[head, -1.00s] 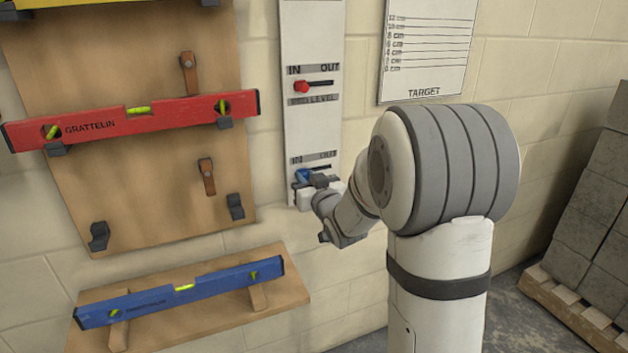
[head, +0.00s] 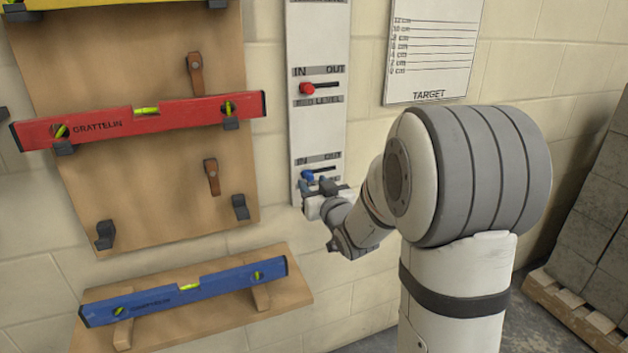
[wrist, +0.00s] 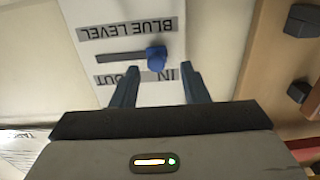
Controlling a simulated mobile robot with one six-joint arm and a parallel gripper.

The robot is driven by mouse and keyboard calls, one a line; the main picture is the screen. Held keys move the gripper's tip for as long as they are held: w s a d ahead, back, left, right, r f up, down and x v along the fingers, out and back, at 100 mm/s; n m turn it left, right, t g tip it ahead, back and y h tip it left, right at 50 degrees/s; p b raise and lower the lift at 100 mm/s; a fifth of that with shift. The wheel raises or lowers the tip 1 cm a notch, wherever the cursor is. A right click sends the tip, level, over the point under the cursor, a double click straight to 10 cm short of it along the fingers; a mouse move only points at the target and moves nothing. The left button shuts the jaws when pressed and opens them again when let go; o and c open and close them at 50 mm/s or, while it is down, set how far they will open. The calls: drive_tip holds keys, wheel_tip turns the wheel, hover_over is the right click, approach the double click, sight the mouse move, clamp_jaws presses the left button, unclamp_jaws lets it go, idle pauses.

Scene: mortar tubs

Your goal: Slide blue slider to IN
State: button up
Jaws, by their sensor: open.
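The blue slider (head: 307,174) is a round blue knob on a short dark slot low on the white wall panel (head: 320,120). It sits at the IN end of the slot, at the left in the head view. The wrist view shows the panel upside down, with the blue slider (wrist: 156,57) at the slot's right end beside the IN label (wrist: 187,76). My gripper (head: 316,184) is just below and in front of the knob. In the wrist view my gripper (wrist: 160,67) is open, its blue fingers apart with the knob just beyond the tips, apparently untouched.
A red slider (head: 307,89) sits at the IN end of its slot higher on the panel. A wooden board (head: 150,190) with a red level (head: 185,112) hangs to the left. A blue level (head: 225,282) rests on a shelf below. Blocks on a pallet (head: 580,305) stand right.

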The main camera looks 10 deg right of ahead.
drive_tip(key=s, duration=0.4)
drive_tip(key=shift+s+d, duration=0.35)
drive_tip(key=shift+s, duration=0.05)
drive_tip(key=s+r+g+h+p, duration=0.1)
drive_tip(key=s+r+g+p, duration=0.3)
drive_tip(key=s, duration=0.5)
drive_tip(key=s+a+r+m+g+h+p, duration=0.1)
drive_tip(key=s+r+g+p, duration=0.3)
drive_tip(key=s+g+p, duration=0.2)
drive_tip(key=s+a+r+g+p, duration=0.1)
drive_tip(key=s+r+g+p, duration=0.3)
drive_tip(key=s+p, duration=0.5)
drive_tip(key=s+g, duration=0.1)
drive_tip(key=s, duration=0.3)
drive_tip(key=shift+s+r+m+h, duration=0.15)
drive_tip(key=shift+s+m+h, duration=0.05)
drive_tip(key=shift+m+h, duration=0.2)
idle(1.8)
drive_tip(key=shift+c, duration=0.5)
